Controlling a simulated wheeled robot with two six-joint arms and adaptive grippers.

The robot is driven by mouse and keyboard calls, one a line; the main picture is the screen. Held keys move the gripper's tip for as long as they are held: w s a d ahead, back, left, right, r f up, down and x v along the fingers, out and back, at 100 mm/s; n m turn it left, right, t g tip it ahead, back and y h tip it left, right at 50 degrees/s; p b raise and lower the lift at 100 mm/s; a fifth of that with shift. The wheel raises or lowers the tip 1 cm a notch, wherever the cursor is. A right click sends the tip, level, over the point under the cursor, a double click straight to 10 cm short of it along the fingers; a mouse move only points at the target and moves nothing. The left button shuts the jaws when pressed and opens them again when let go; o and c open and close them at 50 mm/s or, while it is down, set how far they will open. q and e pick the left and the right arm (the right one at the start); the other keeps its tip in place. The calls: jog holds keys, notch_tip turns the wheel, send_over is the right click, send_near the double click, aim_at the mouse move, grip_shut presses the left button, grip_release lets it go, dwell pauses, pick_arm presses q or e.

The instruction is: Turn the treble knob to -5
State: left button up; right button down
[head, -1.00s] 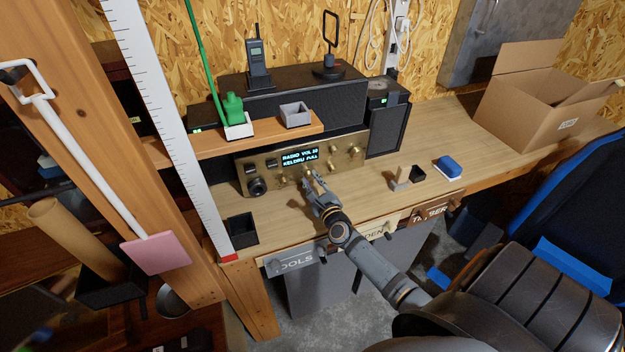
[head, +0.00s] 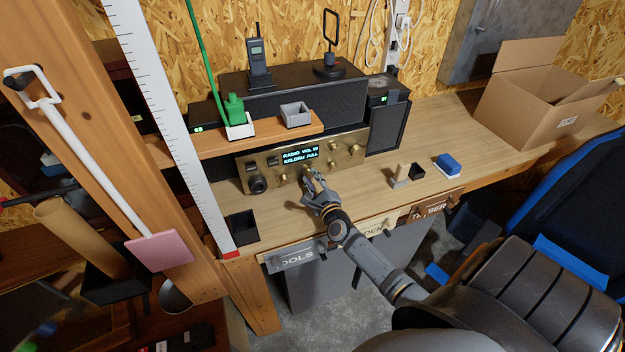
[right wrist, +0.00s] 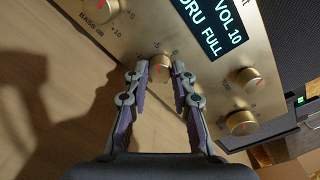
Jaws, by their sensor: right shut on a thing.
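The gold-faced radio (right wrist: 215,95) stands under the wooden shelf, with a lit display (head: 300,155) reading in part "RADIO VOL 10". My right gripper (head: 309,174) is at the lower middle of its front. In the right wrist view its fingertips sit on both sides of a small gold knob (right wrist: 160,67), shut on it. This looks like the treble knob; its name is hidden. Small scale marks show around it, and its exact setting is hard to read. The bass knob (right wrist: 101,10), marked "BASS dB", is up and left of it. My left gripper is out of view.
More knobs (right wrist: 241,122) sit right of the held one in the right wrist view. A black open box (head: 242,228), a small wooden stand (head: 401,176) and a blue block (head: 448,164) are on the bench. A cardboard box (head: 535,110) stands at the right. Bench front is mostly clear.

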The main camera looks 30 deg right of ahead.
jog(key=c, duration=1.1)
grip_release()
jog(key=shift+s, duration=0.25)
jog(key=v, duration=1.1)
jog(key=shift+s, duration=0.25)
